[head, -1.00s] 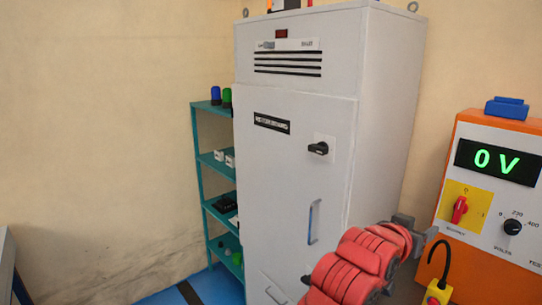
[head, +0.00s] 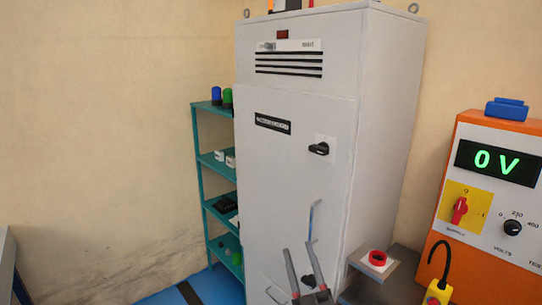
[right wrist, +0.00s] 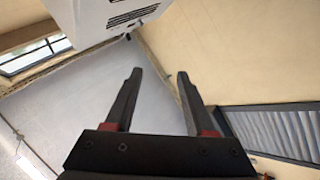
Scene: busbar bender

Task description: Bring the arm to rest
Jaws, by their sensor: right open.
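My right gripper (head: 299,247) is low in the head view, in front of the lower door of the tall grey cabinet (head: 290,185). Its two dark fingers point up and stand apart with nothing between them. In the right wrist view the open fingers (right wrist: 159,72) show empty against the pale ceiling and walls. The rest of my right arm is below the head view's edge. My left gripper is not in view.
A grey stand with a red button (head: 377,258) is right of the gripper. An orange tester (head: 480,225) reading 0 V and a yellow pendant (head: 437,292) are farther right. A teal shelf (head: 197,150) stands left of the cabinet. Blue floor shows at lower left.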

